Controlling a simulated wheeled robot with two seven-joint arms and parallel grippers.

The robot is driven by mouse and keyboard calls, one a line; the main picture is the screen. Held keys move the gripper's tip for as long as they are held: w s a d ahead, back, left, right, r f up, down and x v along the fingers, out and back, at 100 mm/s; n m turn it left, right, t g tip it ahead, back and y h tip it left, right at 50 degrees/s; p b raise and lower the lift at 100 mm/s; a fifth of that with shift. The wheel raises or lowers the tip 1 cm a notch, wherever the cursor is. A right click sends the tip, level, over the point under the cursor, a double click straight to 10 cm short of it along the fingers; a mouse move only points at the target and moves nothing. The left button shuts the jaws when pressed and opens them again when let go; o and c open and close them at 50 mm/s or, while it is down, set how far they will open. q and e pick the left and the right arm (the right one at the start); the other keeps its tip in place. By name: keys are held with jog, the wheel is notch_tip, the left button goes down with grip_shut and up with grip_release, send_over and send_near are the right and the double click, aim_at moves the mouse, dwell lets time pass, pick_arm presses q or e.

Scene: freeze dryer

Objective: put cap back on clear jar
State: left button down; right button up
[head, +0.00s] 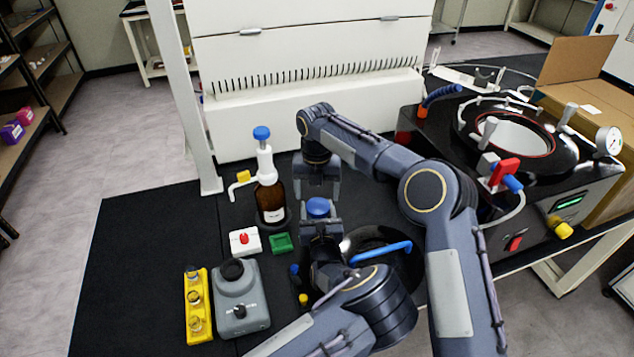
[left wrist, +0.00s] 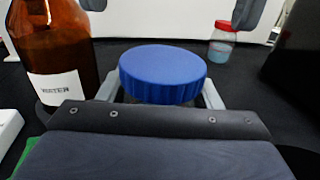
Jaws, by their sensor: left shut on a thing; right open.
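The blue cap (head: 318,206) sits level on top of the clear jar, whose body is mostly hidden in the head view. In the left wrist view the cap (left wrist: 163,72) covers the jar mouth, and a little clear glass (left wrist: 203,98) shows below it. I cannot tell if it is screwed tight. My left gripper (head: 320,230) is shut on the jar just under the cap. My right gripper (head: 317,185) is open beyond the cap; its two fingertips show apart at the top of the left wrist view (left wrist: 170,12), not touching the cap.
A brown bottle (head: 271,200) with a dispenser top stands left of the jar. A red-button box (head: 245,241), green block (head: 281,243), grey mixer (head: 242,300) and yellow rack (head: 197,305) stand nearby. A red-capped jar (left wrist: 222,40) stands behind. The table's left part is clear.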

aim_at(317, 206)
jog(key=shift+f, duration=2.4)
jog(key=c, duration=0.9)
jog(key=o, duration=1)
jog(key=shift+r, duration=2.3)
